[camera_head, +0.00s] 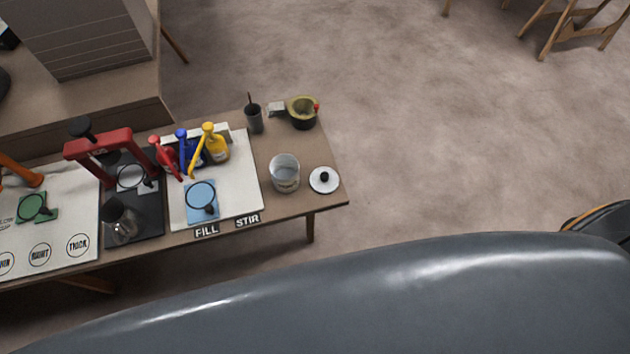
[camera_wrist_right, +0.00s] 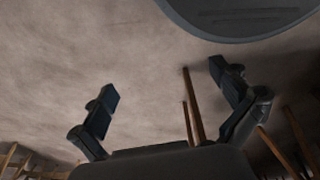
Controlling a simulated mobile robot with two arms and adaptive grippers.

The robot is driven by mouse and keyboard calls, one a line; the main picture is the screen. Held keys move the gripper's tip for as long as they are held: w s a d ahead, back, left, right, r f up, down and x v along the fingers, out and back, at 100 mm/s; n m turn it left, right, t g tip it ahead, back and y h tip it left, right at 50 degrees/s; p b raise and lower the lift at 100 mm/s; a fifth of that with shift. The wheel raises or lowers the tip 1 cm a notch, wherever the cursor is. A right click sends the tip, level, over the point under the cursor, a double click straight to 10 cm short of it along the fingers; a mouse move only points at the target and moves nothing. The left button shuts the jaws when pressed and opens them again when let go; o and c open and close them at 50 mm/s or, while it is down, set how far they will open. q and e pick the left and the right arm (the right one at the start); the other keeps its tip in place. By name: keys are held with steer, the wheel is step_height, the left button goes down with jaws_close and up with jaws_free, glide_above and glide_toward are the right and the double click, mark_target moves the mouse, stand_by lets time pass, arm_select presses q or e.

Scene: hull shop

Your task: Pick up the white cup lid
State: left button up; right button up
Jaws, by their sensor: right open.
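The white cup lid (camera_head: 324,180) is a round disc with a black knob. It lies flat near the right end of the wooden table in the head view, just right of a pale cup (camera_head: 284,173). My right gripper (camera_wrist_right: 172,98) shows in the right wrist view with its two dark fingers spread apart and nothing between them. The lid does not show in that view, and neither gripper shows in the head view.
Bare floor (camera_head: 430,130) lies right of the table. Wooden legs (camera_wrist_right: 192,105) stand behind my right gripper's fingers.

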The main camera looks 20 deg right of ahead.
step_height(320, 180, up, 2)
steer(key=w, duration=0.3)
step_height(320, 180, up, 26)
steer(key=n+t+y+b, duration=0.1)
steer(key=n+y+b, duration=0.15)
steer(key=n, duration=0.45)
glide_above(325, 175)
steer(key=s+d, duration=0.3)
steer(key=s, duration=0.1)
steer(key=shift+t+y, duration=0.3)
steer(key=shift+y, duration=0.15)
steer(key=x, duration=0.7)
steer(key=shift+w+f, duration=0.3)
steer(key=shift+w, duration=0.05)
steer(key=shift+d+x, duration=0.1)
steer(key=shift+x, duration=1.25)
steer(key=shift+d+x, duration=0.15)
steer(key=shift+x, duration=1.2)
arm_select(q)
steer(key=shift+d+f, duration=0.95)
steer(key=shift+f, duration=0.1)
arm_select(e)
steer(key=shift+f, duration=0.1)
